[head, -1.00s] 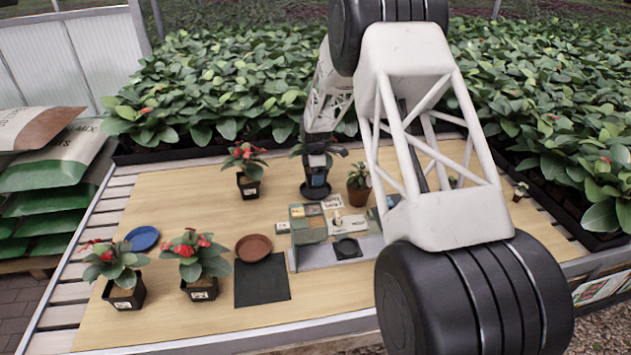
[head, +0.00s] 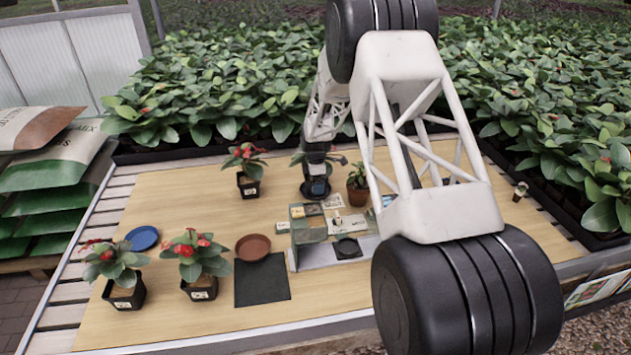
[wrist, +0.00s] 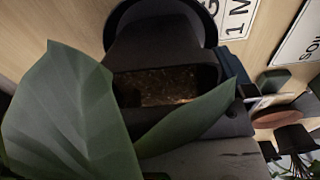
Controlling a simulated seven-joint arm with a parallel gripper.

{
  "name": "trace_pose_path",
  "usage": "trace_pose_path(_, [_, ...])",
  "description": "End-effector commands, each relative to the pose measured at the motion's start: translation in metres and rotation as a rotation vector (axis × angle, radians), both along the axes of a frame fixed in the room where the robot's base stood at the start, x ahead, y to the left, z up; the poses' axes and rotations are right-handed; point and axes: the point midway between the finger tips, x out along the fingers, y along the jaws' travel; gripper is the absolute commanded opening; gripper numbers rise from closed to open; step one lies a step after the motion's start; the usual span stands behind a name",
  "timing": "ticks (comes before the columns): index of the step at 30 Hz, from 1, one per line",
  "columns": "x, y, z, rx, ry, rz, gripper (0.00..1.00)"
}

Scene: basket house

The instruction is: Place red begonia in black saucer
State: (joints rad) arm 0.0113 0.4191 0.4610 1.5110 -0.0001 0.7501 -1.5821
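My gripper (head: 318,172) is at the back middle of the table, around a leafy plant (head: 335,158) in a black pot. It appears shut on the pot, but its fingertips are largely hidden. No red flowers show clearly on this plant. The pot is low over or in a round black saucer (head: 308,192); contact cannot be told. The wrist view shows the pot's soil (wrist: 160,87), large green leaves (wrist: 65,120) and a dark round edge, likely the saucer (wrist: 212,25). Red-flowered plants in black pots stand at back left (head: 247,184) and front left (head: 122,296), (head: 200,290).
A blue saucer (head: 143,238), a terracotta saucer (head: 253,248) and a black mat (head: 262,287) lie on the left. A divided holder (head: 308,232), a small black dish (head: 347,248) and a terracotta-potted plant (head: 358,192) are close to my gripper.

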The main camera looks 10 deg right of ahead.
Motion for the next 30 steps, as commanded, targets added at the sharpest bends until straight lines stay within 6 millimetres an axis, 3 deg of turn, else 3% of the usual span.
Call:
trace_pose_path(8, [0.0,0.0,0.003,0.0,0.0,0.0,1.0])
trace_pose_path(14, [0.0,0.0,0.018,0.0,-0.001,0.0,1.0])
trace_pose_path(30, [0.0,0.0,0.098,0.0,-0.001,0.0,1.0])
